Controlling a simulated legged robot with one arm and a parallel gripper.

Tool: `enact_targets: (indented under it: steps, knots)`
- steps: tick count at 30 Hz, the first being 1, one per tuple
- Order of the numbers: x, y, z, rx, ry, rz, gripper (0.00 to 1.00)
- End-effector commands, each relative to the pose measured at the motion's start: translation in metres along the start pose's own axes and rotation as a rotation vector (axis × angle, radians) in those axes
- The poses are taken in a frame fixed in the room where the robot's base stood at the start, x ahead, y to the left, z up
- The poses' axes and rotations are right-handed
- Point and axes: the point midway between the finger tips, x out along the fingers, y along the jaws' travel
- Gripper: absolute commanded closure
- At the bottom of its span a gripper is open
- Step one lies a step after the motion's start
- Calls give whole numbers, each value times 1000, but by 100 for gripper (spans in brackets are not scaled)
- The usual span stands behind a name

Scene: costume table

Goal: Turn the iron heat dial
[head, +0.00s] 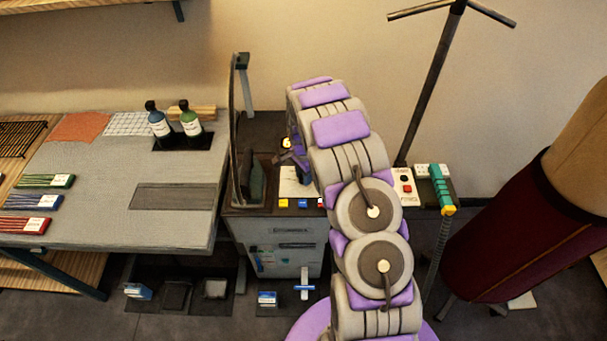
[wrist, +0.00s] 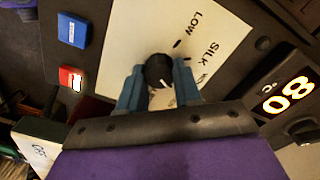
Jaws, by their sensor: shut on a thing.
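The iron heat dial (wrist: 158,72) is a round black knob with a pale pointer line, on a white panel (wrist: 140,30) marked "LOW" and "SILK". In the wrist view my gripper (wrist: 160,85) has its two blue fingers on either side of the dial, shut on it. Part of the scale is hidden behind the gripper. In the head view my gripper (head: 292,158) is small beside the white panel (head: 296,185), and my arm covers part of that area. The iron (head: 254,181) stands upright left of the panel.
A blue button (wrist: 72,30) and a red button (wrist: 72,78) sit on the other side. In the head view, a grey table (head: 100,175) with two bottles (head: 190,118) stands at left. A maroon cylinder (head: 520,215) stands at right.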

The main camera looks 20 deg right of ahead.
Motion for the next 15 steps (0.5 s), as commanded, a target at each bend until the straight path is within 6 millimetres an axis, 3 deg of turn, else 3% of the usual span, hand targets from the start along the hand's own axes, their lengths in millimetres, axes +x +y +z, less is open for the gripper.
enact_targets:
  steps: [15]
  knots:
    - [0,-1,0,214,-3,-2,97]
